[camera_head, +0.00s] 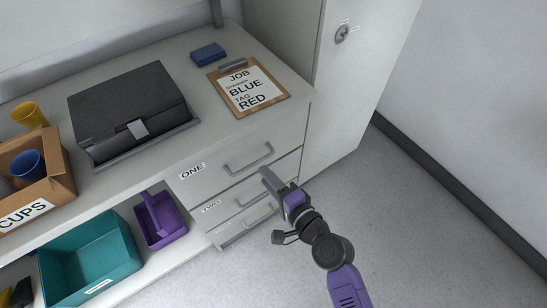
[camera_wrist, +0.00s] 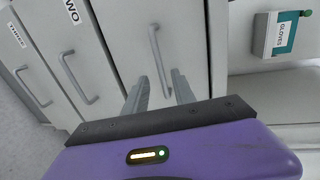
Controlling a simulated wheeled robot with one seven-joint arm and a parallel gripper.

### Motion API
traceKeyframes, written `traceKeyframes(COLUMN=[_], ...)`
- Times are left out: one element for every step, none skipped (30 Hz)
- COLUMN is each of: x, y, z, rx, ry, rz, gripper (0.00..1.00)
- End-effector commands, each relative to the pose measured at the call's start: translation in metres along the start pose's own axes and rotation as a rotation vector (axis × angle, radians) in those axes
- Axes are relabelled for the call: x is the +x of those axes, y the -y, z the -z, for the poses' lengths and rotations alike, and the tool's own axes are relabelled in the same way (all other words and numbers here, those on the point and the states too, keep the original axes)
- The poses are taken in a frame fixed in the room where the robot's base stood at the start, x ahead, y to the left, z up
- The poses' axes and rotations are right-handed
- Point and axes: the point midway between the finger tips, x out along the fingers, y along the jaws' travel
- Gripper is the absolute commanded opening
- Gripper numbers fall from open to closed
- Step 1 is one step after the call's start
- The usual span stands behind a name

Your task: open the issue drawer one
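The drawer labelled ONE (camera_head: 215,187) is the top one of a stack of three in the grey bench, and it is shut. Its bar handle (camera_head: 250,160) also shows in the wrist view (camera_wrist: 156,50), where it runs lengthwise. My gripper (camera_head: 268,178) is in front of the drawer stack, just below and right of this handle in the head view. In the wrist view the two fingers (camera_wrist: 160,92) are apart, with the handle's near end appearing between them. I cannot tell whether they touch it. Nothing is held.
Drawers TWO (camera_head: 232,203) and THREE (camera_head: 245,224) below are shut. A clipboard (camera_head: 250,108), a blue block (camera_head: 208,54) and a dark case (camera_head: 125,95) lie on the bench. A tall cabinet (camera_head: 345,100) stands at right. A gloves box (camera_wrist: 280,35) shows in the wrist view. The floor is clear.

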Motion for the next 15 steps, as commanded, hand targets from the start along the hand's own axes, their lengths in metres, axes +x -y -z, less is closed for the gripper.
traceKeyframes(x=[0.005, 0.008, 0.013, 0.018, 0.022, 0.029, 0.034, 0.039, 0.045, 0.049, 0.053, 0.058, 0.061, 0.064, 0.068], y=[0.001, 0.001, 0.001, 0.001, 0.002, 0.001, 0.001, 0.001, 0.001, 0.001, 0.001, 0.000, 0.000, 0.000, 0.000], z=[0.001, 0.001, 0.001, 0.001, 0.001, 0.000, 0.001, 0.000, 0.001, 0.000, 0.001, 0.001, 0.001, 0.001, 0.001], rx=[0.001, 0.001, 0.000, -0.001, -0.001, -0.002, -0.002, -0.002, -0.002, -0.002, -0.002, -0.002, -0.003, -0.003, -0.003], ry=[-0.001, -0.002, -0.002, -0.001, -0.001, -0.001, -0.001, -0.001, -0.002, -0.002, -0.002, -0.002, -0.003, -0.003, -0.004], rz=[0.001, 0.002, 0.002, 0.002, 0.002, 0.001, 0.002, 0.001, 0.002, 0.001, 0.001, 0.001, 0.001, 0.001, 0.001], gripper=[0.32, 0.32, 0.32, 0.32, 0.32, 0.32, 0.32, 0.32, 0.32, 0.32, 0.32, 0.32, 0.32, 0.32, 0.32])
